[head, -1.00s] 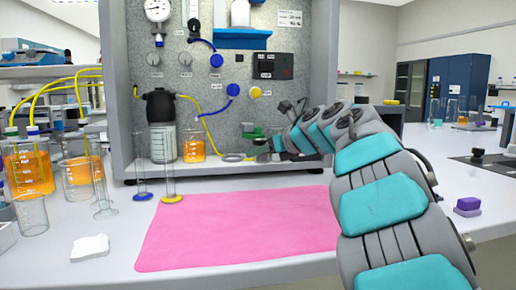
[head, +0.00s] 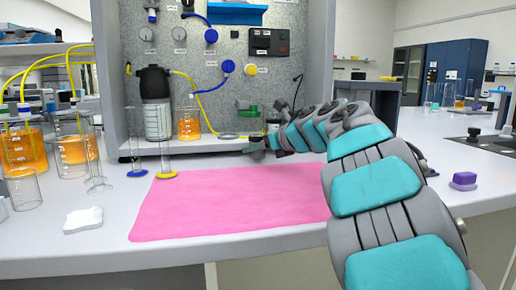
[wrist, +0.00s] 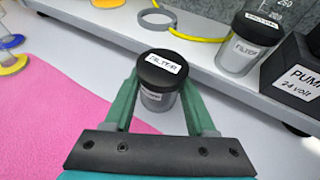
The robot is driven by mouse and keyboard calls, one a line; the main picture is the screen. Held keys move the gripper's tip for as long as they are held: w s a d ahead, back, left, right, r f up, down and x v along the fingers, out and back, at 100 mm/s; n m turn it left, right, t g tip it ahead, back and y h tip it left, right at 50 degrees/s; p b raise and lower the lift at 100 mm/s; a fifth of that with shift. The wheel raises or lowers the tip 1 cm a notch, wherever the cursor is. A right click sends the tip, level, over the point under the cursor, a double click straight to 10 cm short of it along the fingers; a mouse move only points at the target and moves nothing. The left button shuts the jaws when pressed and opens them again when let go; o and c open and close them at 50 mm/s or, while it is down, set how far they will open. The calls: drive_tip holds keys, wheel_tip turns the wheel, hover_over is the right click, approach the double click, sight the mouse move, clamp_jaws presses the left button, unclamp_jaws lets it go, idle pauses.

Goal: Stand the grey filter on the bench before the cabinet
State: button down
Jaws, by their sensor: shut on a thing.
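My gripper (wrist: 160,92) has its two green fingers shut on the sides of a filter (wrist: 157,101) in the wrist view. The filter is a short grey cylinder with a black lid labelled FILTER, and looks upright. It is over the white bench (wrist: 128,112), just in front of the cabinet's (wrist: 210,70) front edge and right of the pink mat. I cannot tell whether its base touches the bench. In the head view my gripper (head: 258,149) is at the cabinet's front edge, and the held filter is not clearly made out there.
A second black-lidded jar (wrist: 243,48) labelled FILTER stands inside the cabinet, beside a black pump (wrist: 292,75). A pink mat (head: 230,205) covers the bench front. A yellow-based cylinder (head: 167,160) and a blue-based one (head: 136,158) stand left of my gripper. A grey ring (wrist: 157,18) lies in the cabinet.

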drive_tip(key=shift+f+b, duration=0.55)
drive_tip(key=shift+c, duration=0.7)
unclamp_jaws()
